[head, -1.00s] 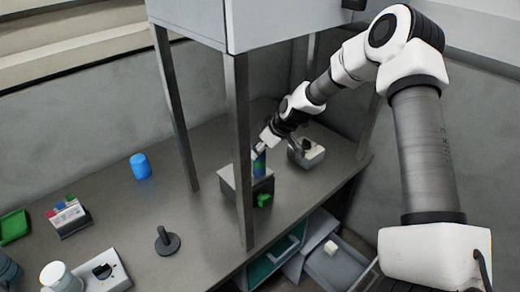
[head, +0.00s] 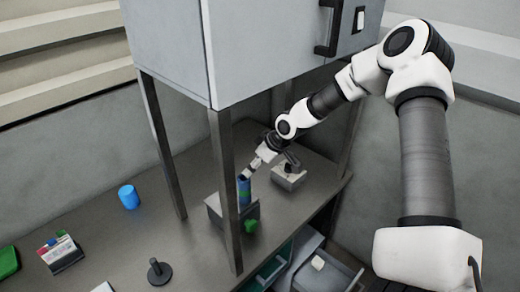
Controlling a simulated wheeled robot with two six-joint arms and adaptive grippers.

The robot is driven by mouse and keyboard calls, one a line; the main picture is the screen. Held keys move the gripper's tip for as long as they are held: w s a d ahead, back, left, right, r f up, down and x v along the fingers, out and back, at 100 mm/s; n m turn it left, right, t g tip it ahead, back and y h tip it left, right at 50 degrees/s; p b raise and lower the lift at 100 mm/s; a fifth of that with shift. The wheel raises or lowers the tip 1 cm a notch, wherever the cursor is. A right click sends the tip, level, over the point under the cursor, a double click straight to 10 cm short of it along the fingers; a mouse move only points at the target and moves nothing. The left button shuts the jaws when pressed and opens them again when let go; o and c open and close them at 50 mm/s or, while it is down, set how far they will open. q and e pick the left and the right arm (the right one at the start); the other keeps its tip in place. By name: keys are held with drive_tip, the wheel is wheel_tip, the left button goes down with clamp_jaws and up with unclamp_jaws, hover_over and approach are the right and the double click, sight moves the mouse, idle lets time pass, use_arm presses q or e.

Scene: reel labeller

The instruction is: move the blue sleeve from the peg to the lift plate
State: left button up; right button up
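A blue sleeve with a green part (head: 244,192) stands upright on top of a grey box-like stand (head: 217,208) with a green knob on its front. I take this stand's top to be the lift plate. My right gripper (head: 248,173) comes down from the upper right to the sleeve's upper end. Its fingers are too small to tell whether they grip it. A dark peg on a round base (head: 158,271) stands bare at the bottom left. My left gripper is not in view.
A cabinet (head: 270,50) on legs rises over the stand; a front leg (head: 227,190) passes close by it. A small grey device (head: 288,177) sits to the right. A plain blue cylinder (head: 129,197), a rack of coloured items (head: 62,253) and a green tray (head: 8,262) are left.

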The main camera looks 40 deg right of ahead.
drive_tip(key=shift+v, duration=1.5)
